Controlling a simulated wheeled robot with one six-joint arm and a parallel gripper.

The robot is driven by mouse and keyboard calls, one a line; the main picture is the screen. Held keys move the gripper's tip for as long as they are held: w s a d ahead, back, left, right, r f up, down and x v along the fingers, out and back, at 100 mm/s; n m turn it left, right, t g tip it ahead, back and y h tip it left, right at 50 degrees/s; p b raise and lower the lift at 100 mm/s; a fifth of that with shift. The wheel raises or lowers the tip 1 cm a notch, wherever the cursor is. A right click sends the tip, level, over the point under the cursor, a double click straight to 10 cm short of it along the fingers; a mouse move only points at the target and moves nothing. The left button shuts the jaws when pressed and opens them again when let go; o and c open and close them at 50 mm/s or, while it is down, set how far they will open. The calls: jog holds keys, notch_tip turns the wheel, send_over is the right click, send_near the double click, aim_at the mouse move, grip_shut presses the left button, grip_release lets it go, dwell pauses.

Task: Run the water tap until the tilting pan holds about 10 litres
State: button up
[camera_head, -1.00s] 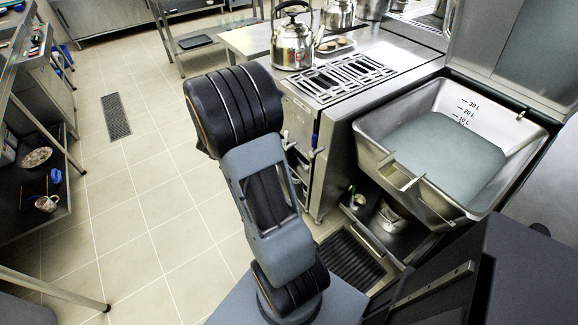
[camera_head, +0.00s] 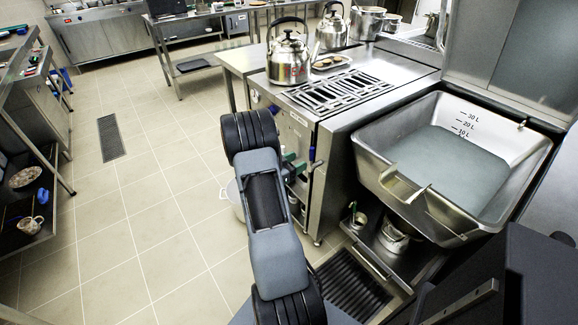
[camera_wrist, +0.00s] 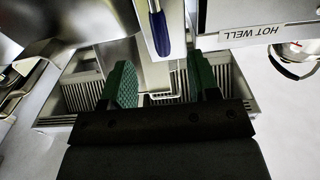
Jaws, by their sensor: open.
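The steel tilting pan (camera_head: 455,215) stands at right in the head view, with 30 L, 20 L and 10 L marks on its back wall. A flat grey-blue surface fills its lower part, its edge just under the 10 L mark; I cannot tell surely whether it is water or the bottom. My gripper (camera_wrist: 160,88) is open, its green fingertips apart and empty. A lever with a blue grip (camera_wrist: 161,35) is just beyond and between them; whether it is the tap's is unclear. In the head view my gripper (camera_head: 293,165) is partly hidden, near the range front. No running water shows.
A HOT WELL label (camera_wrist: 266,36) is on the panel at right in the wrist view. A floor grate (camera_head: 350,285) lies before the pan. The tiled floor at left is open.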

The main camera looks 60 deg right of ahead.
aim_at(310, 155)
jog(key=shift+b+x, duration=0.45)
jog(key=shift+x, duration=2.6)
jog(key=shift+c, duration=0.4)
jog(key=c, duration=0.9)
jog(key=shift+c, duration=0.2)
